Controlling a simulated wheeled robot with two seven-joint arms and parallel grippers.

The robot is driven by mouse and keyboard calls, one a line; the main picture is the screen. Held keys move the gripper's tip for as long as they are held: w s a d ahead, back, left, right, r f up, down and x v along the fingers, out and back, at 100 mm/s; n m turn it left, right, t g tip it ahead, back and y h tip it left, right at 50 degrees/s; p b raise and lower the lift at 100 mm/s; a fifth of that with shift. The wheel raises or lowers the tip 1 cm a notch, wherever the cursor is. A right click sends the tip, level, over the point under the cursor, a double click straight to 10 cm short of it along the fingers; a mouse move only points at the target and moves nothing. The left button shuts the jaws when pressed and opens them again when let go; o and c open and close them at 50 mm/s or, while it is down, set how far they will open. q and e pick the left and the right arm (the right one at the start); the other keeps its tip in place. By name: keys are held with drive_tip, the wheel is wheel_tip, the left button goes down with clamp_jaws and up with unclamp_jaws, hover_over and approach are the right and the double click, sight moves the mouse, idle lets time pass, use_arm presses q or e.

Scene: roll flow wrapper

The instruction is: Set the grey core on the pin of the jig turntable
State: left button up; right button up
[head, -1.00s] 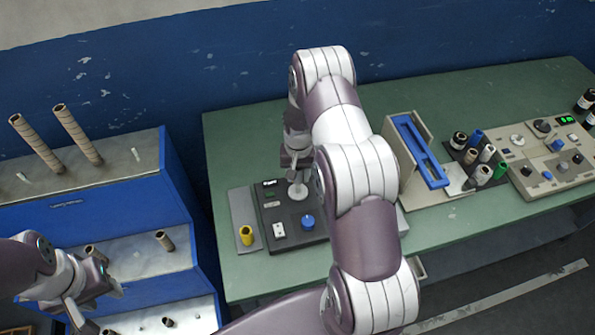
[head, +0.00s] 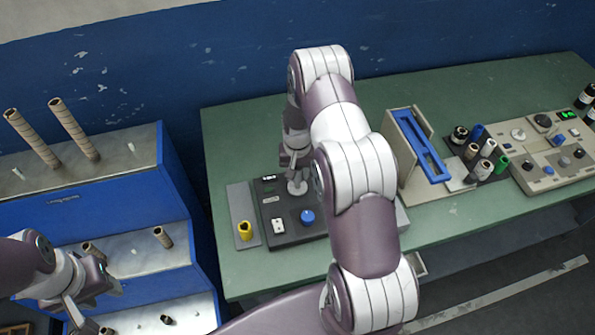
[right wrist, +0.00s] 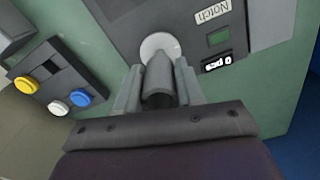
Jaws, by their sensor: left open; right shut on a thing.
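The grey core (right wrist: 158,78) is between the fingers of my right gripper (right wrist: 158,90), which is shut on it. The jig turntable (right wrist: 160,46) is a pale round disc just beyond the core's far end. In the head view the turntable (head: 297,187) lies on the dark jig box, right below my right gripper (head: 294,160). The pin is hidden, and I cannot tell whether the core touches the disc. My left gripper (head: 75,308) is open and empty at the lower left, by the blue rack.
The dark jig box (head: 283,228) has a blue knob and a yellow piece beside it. A blue-framed stand (head: 420,145), several small rolls and a beige control panel (head: 545,160) are to the right. The blue stepped rack (head: 100,210) holds brown tubes. The green bench (head: 240,130) is clear at back left.

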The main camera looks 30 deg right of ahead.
drive_tip(key=shift+f, duration=0.2)
idle(0.3)
drive_tip(key=shift+f+b, duration=0.45)
drive_tip(key=shift+f, duration=0.1)
drive_tip(key=shift+f+b, duration=0.8)
drive_tip(key=shift+f, duration=0.25)
drive_tip(key=shift+f, duration=0.1)
drive_tip(key=o, duration=1.6)
